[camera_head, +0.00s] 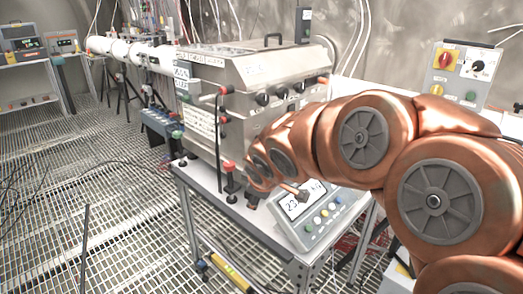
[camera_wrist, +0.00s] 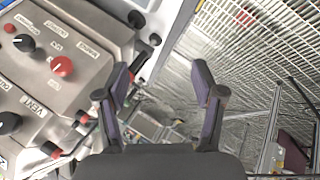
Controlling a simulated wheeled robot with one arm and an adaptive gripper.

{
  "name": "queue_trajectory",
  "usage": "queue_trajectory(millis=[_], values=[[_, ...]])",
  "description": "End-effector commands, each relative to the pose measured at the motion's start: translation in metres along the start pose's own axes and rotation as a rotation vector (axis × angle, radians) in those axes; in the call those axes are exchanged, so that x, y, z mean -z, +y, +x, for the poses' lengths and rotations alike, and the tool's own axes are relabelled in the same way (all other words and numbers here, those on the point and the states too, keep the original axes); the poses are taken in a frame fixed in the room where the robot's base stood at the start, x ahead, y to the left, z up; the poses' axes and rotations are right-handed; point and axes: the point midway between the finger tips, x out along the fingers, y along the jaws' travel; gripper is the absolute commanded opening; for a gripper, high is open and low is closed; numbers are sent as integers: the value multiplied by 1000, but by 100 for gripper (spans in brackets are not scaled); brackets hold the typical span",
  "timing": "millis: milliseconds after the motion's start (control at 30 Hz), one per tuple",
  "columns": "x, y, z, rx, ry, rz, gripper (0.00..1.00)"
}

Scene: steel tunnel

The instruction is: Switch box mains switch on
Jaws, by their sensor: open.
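A grey switch box (camera_head: 462,75) stands at the upper right of the head view. It carries a red rotary switch (camera_head: 446,60) on a yellow plate, a black knob (camera_head: 479,67) on a white plate, and small yellow and green buttons below. The switch's exact setting is too small to tell. My copper arm crosses in front, below the box. My gripper (camera_wrist: 162,92) shows in the wrist view with its two dark fingers apart and nothing between them. I cannot clearly make out the fingers in the head view. I cannot identify the switch box in the wrist view.
A steel chamber (camera_head: 250,75) with black knobs and red-tipped handles stands on a table. A control panel (camera_head: 318,215) with a display lies before it. In the wrist view, a grey panel (camera_wrist: 45,95) with a red knob is left of the fingers. Grated floor (camera_head: 125,225) is open at left.

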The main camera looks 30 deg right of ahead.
Motion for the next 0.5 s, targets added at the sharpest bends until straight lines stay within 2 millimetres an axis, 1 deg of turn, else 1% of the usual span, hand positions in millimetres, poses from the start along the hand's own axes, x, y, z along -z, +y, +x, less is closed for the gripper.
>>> queue_trajectory(millis=[33, 67, 100, 200, 300, 400, 500], values=[[7, 21, 22, -55, 57, -68, 68], [14, 37, 28, -95, 96, -114, 68], [22, 58, 35, -150, 143, -178, 68], [38, 103, 51, -285, 249, -338, 68], [46, 141, 62, -422, 338, -502, 68], [47, 170, 69, -562, 411, -669, 68], [39, 188, 76, -690, 468, -835, 68]])
